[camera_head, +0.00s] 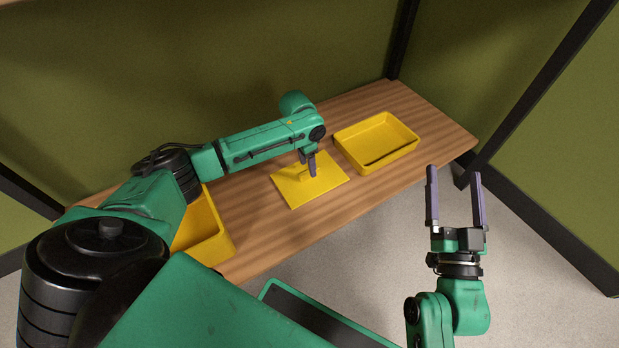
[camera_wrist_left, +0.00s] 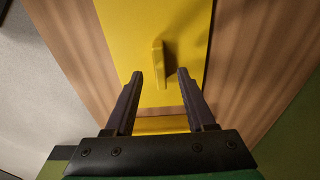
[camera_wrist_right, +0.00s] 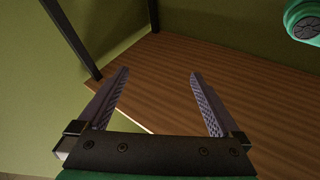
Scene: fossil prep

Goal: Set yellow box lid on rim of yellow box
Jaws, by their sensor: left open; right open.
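The yellow box lid (camera_head: 325,188) lies flat on the wooden table, its upright handle (camera_head: 302,177) near the middle. The lid fills the upper middle of the left wrist view (camera_wrist_left: 190,30), with the handle (camera_wrist_left: 158,65) standing just beyond the fingertips. My left gripper (camera_head: 308,160) is open, pointing down over the lid, its fingers either side of the handle's line. A shallow open yellow box (camera_head: 412,143) sits on the table right of the lid, apart from it. Another yellow box (camera_head: 222,238) stands at the table's left, partly hidden by my arm. My right gripper (camera_head: 455,200) is open and empty, off the table's front right.
The wooden table (camera_head: 262,235) has bare space in front of the lid and at its right end. Green panels with dark posts (camera_head: 403,40) stand behind and at the right.

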